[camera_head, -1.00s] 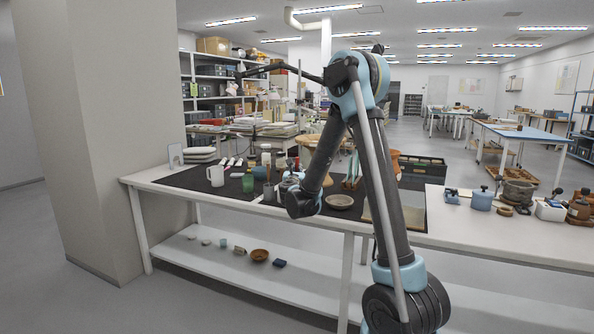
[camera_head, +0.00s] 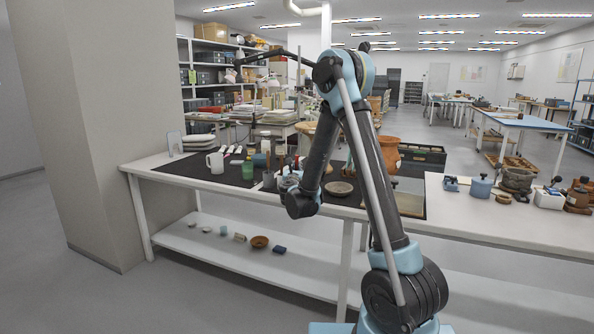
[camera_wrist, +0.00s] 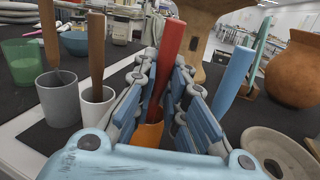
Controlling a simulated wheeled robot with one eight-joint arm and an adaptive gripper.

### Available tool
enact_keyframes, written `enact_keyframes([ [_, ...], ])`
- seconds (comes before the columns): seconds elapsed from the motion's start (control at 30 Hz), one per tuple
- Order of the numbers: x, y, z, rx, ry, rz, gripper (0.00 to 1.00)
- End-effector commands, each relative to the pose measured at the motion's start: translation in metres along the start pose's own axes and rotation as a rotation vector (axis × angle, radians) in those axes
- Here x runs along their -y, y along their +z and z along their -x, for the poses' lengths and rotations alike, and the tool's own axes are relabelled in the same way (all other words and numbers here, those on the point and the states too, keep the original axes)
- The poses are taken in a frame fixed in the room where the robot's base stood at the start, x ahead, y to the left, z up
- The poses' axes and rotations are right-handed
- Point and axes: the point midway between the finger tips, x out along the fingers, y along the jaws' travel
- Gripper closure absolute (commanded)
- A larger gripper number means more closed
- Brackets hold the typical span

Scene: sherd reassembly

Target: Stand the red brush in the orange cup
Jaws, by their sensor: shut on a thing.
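My gripper (camera_wrist: 166,72) is shut on the red brush (camera_wrist: 172,45), whose red handle rises upright, slightly tilted, between the fingers in the wrist view. An orange surface (camera_wrist: 148,136), seemingly the orange cup, shows low between the fingers, close to the brush's lower part. The fingers and palm hide most of it, so I cannot tell whether the brush end is inside. In the head view my gripper is small over the dark mat, partly behind my arm.
A grey cup (camera_wrist: 59,98) and a white cup (camera_wrist: 97,104), each with a brown-handled tool, stand close left. A blue handle (camera_wrist: 234,78) stands close right.

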Motion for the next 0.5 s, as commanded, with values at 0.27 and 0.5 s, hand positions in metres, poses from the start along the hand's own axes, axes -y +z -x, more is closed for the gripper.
enact_keyframes([
  [0.27,-0.0002,-0.0002,0.0001,0.000,0.000,0.000,0.79],
  [0.5,-0.0003,-0.0002,0.0001,0.000,0.000,0.000,0.65],
])
